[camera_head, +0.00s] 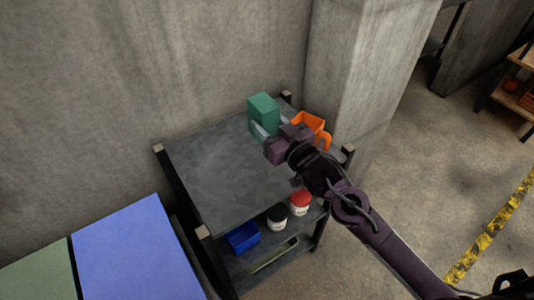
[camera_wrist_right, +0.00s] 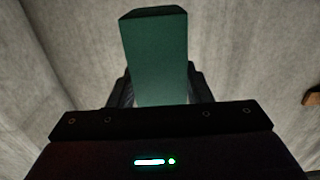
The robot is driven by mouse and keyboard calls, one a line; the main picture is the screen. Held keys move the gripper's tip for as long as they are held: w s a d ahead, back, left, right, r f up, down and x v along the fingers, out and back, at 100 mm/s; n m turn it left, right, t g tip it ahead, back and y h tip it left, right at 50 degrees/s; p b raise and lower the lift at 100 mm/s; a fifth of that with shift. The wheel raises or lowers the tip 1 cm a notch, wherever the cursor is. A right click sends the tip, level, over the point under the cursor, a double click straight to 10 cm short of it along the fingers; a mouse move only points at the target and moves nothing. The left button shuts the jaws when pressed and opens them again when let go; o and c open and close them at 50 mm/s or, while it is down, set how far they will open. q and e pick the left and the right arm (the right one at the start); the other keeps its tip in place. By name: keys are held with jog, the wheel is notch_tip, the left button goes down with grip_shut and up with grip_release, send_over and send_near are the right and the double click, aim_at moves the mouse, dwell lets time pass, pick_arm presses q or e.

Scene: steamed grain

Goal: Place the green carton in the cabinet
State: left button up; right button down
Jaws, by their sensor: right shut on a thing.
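The green carton (camera_head: 264,110) stands upright at the back right of the grey shelf unit's top (camera_head: 215,180). My right gripper (camera_head: 262,132) is shut on the green carton from the front. In the right wrist view the carton (camera_wrist_right: 155,55) is upright between the two fingers (camera_wrist_right: 155,92). The carton's lower part is partly hidden by the gripper, so I cannot tell whether it touches the shelf top. No closed cabinet shows; the shelf unit is open at the front. My left gripper is not in view.
Below are a blue bin (camera_head: 243,238), a dark-lidded tub (camera_head: 278,219) and a red-lidded tub (camera_head: 300,203). A blue surface (camera_head: 135,255) is at the lower left. The left shelf top is clear.

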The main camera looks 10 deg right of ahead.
notch_tip(320, 180, down, 12)
jog(key=shift+w+p, duration=0.1)
jog(key=shift+p, duration=0.35)
jog(key=shift+f, duration=0.1)
jog(key=c, duration=1.2)
grip_release()
jog(key=shift+f, duration=0.15)
jog(key=o, duration=0.5)
